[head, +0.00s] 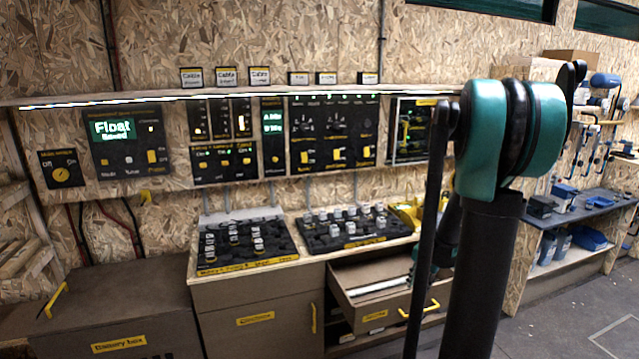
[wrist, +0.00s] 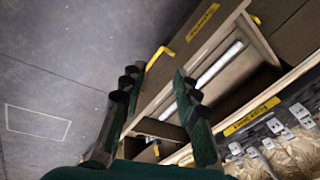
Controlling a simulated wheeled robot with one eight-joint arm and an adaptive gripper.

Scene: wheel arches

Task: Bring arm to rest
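My arm (head: 500,140), teal and black, stands upright on the right of the head view, folded at a joint near the top. It hides part of the bench behind it. My gripper (wrist: 157,88) shows in the wrist view with its two dark green fingers apart and nothing visible between them. In the head view my gripper is mostly hidden behind my arm. Beyond the fingers, the wrist view shows an open drawer (wrist: 176,98) with a yellow handle. The drawer (head: 372,306) is also pulled out in the head view, with a white tube (head: 380,287) lying inside.
A bench holds two black trays of small parts, the left tray (head: 205,266) and the right tray (head: 310,246). Control panels line the wall under a shelf. A battery box (head: 70,318) stands at left. Blue bins (head: 590,238) are at right. Open floor (head: 560,312) lies at lower right.

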